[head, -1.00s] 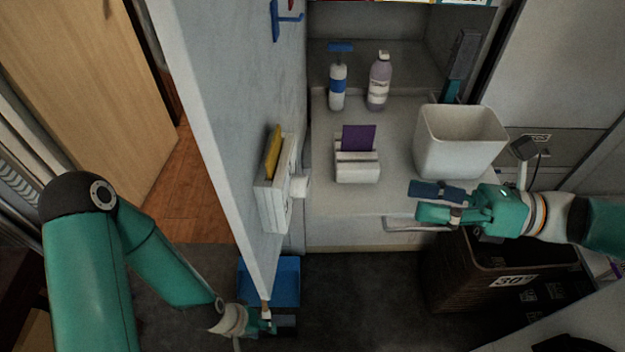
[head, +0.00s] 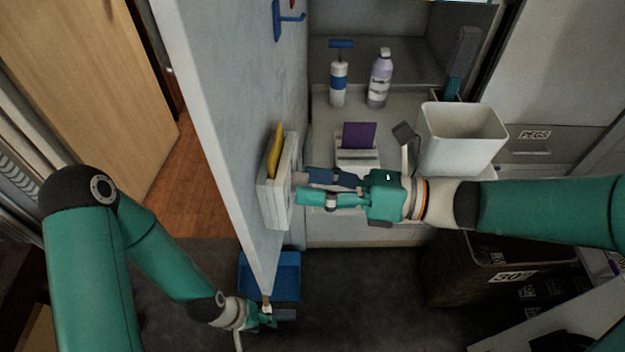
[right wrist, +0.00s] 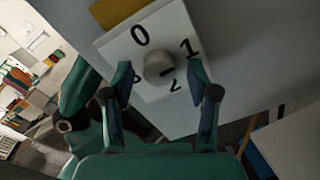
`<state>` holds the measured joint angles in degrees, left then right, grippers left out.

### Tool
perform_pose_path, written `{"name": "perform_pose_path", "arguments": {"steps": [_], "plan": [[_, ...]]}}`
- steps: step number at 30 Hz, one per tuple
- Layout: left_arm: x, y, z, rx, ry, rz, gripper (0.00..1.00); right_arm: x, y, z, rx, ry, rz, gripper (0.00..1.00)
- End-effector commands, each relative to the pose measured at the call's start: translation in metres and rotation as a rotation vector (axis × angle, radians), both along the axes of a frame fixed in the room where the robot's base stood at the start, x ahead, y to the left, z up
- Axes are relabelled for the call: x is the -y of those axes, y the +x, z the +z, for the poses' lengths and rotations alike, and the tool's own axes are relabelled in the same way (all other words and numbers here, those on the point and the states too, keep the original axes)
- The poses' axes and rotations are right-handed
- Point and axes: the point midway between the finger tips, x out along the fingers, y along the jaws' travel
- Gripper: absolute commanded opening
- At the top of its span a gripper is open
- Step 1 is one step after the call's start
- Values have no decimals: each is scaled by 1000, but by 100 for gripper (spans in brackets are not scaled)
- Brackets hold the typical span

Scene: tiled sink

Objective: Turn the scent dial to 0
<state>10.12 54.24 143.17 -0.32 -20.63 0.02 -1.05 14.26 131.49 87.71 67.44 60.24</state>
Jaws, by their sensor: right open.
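The scent dial is a round pale knob (right wrist: 159,67) on a white box (head: 275,190) fixed to the grey wall panel. In the right wrist view its face shows the numbers 0, 1, 2 and a partly hidden one around the knob. A dark mark on the knob lies on its side toward the 1 and 2. My right gripper (head: 300,188) is open in front of the box; in the right wrist view its fingers (right wrist: 164,85) stand on either side of the knob, apart from it. My left gripper (head: 272,316) is low by the panel's bottom edge; its jaws are too small to read.
A yellow item (head: 275,150) stands in the box's top. On the counter are a blue-topped bottle (head: 339,82), a purple bottle (head: 379,80), a purple card (head: 359,135) in a holder and a white bin (head: 461,140). A blue tray (head: 285,270) lies below.

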Motion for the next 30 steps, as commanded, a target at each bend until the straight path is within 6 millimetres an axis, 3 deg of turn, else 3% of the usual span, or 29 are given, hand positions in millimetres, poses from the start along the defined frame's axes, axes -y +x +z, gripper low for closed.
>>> {"name": "perform_pose_path", "arguments": {"steps": [8,19,20,30], "plan": [[0,0,0,0,0,0,40,-1,0,0,0,0,-1,60],[0,0,0,0,0,0,40,-1,1,0,0,-1,-2,0],[0,0,0,-1,0,-1,40,-8,0,0,0,0,4,0],[0,0,-7,0,0,0,40,0,1,-2,50,-8,-4,0]]}}
